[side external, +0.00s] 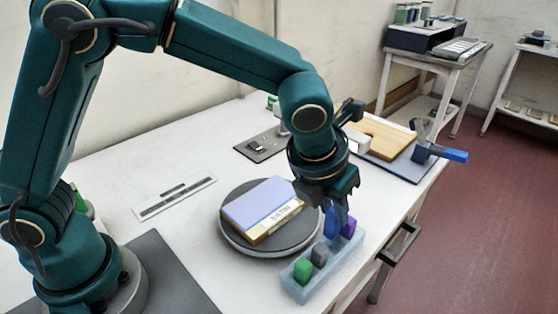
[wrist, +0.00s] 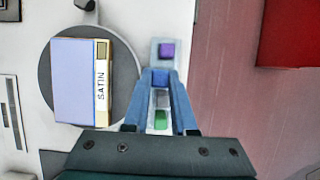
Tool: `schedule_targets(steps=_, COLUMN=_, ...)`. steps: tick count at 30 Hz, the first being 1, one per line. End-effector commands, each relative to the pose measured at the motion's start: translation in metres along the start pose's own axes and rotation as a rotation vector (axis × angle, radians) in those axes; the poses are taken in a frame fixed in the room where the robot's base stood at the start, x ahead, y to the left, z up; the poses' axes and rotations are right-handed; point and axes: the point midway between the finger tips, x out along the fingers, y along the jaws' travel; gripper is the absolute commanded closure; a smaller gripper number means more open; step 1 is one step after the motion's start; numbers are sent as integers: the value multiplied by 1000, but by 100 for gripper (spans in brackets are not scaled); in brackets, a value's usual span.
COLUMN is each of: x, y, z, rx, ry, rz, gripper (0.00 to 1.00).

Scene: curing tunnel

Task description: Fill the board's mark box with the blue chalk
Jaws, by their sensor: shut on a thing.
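My gripper (side external: 341,203) points down over the chalk rack at the table's right edge. It is shut on the blue chalk (side external: 331,224), which also shows between the fingertips in the wrist view (wrist: 161,78). I cannot tell whether the chalk is clear of its slot. The board (side external: 261,205) lies on a round grey turntable (side external: 233,239), left of the gripper. In the wrist view the board (wrist: 76,82) has a lavender face and a pale strip reading "SATIN". A small dark-outlined box (wrist: 102,51) sits at the strip's upper end.
The pale rack (side external: 298,290) also holds green (side external: 302,270), grey (side external: 319,256) and purple (side external: 348,228) chalks. A ruler-like plate (side external: 175,197) lies left of the turntable. A wooden board (side external: 380,137) and a blue-handled tool (side external: 440,153) are at the back right.

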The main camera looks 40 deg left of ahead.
Motion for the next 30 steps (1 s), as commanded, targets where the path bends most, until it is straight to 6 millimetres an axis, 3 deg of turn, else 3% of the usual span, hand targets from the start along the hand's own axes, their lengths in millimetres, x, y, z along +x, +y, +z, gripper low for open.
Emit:
schedule_targets(steps=6, x=-27, y=52, z=12, rx=-12, ry=-4, rz=3, gripper=100)
schedule_targets(steps=12, x=-47, y=88, z=20, rx=-8, ry=-3, rz=2, gripper=100)
schedule_targets(steps=22, x=-60, y=110, z=20, rx=-75, ry=-1, rz=32, gripper=100)
schedule_targets(steps=30, x=-73, y=119, z=40, rx=-442, ry=-2, rz=185, gripper=100)
